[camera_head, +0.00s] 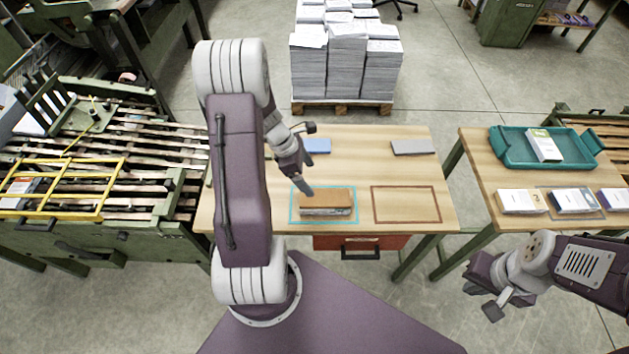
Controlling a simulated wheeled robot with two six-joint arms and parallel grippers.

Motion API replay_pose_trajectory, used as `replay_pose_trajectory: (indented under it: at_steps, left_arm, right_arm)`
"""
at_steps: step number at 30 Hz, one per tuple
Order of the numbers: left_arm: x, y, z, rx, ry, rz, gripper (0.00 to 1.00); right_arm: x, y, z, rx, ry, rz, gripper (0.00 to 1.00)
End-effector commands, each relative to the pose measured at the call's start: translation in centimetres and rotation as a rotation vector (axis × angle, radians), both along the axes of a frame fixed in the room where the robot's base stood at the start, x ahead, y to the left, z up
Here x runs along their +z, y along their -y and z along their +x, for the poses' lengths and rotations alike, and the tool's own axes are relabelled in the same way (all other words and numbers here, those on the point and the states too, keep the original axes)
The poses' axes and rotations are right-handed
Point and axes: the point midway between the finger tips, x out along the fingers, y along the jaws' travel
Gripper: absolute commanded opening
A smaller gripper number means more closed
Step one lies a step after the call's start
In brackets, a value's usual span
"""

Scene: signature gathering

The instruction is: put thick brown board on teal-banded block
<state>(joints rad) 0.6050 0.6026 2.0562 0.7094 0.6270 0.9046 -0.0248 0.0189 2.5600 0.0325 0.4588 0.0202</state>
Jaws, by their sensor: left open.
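A brown board (327,195) lies flat on top of a pale grey block (325,212), inside a teal outlined rectangle (292,205) on the wooden table. The block's upper face is covered, and I cannot make out a teal band on it. My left gripper (307,189) is open, just above and beside the board's back left corner. I cannot tell if it touches the board. My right gripper (492,306) hangs over the floor at the lower right, away from the boards; its fingers are too unclear to judge.
A blue board (317,146) and a grey board (412,147) lie at the back of the table. An empty brown outlined rectangle (405,205) is at the right. The right table holds a teal tray (510,162) and several small books. A paper-stack pallet (345,104) stands behind.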

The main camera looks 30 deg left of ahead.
Motion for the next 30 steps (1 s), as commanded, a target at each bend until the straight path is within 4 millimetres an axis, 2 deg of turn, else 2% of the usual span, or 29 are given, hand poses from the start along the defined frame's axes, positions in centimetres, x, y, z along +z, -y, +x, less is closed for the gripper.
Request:
replay_pose_trajectory:
  at_steps: [5,8,11,13,15,18,21,30]
  left_arm:
    - [0.7,-0.2,-0.2,-0.004,-0.001,0.0,0.85]
    - [1.5,1.8,-0.9,-0.194,0.023,0.061,0.85]
    - [3.5,6.2,-3.4,-0.732,0.095,0.212,0.85]
    - [4.7,8.8,-5.7,-1.159,0.158,0.32,0.85]
    - [5.6,10.6,-7.6,-1.546,0.222,0.411,0.85]
    - [6.3,11.9,-9.4,-1.921,0.285,0.493,0.85]
    - [6.5,12.2,-10.0,-2.051,0.305,0.519,0.85]
    - [6.5,12.1,-9.9,-2.047,0.303,0.518,0.85]
  right_arm:
    - [0.1,0.0,0.0,0.0,0.0,0.0,0.0]
    - [0.1,0.0,0.0,0.0,0.0,0.0,0.0]
    - [0.1,0.0,0.0,0.0,0.0,0.0,0.0]
    - [0.1,0.0,0.0,0.0,0.0,0.0,0.0]
    - [0.1,0.0,0.0,0.0,0.0,0.0,0.0]
    - [0.1,0.0,0.0,0.0,0.0,0.0,0.0]
    - [0.1,0.0,0.0,0.0,0.0,0.0,0.0]
    - [0.1,0.0,0.0,0.0,0.0,0.0,0.0]
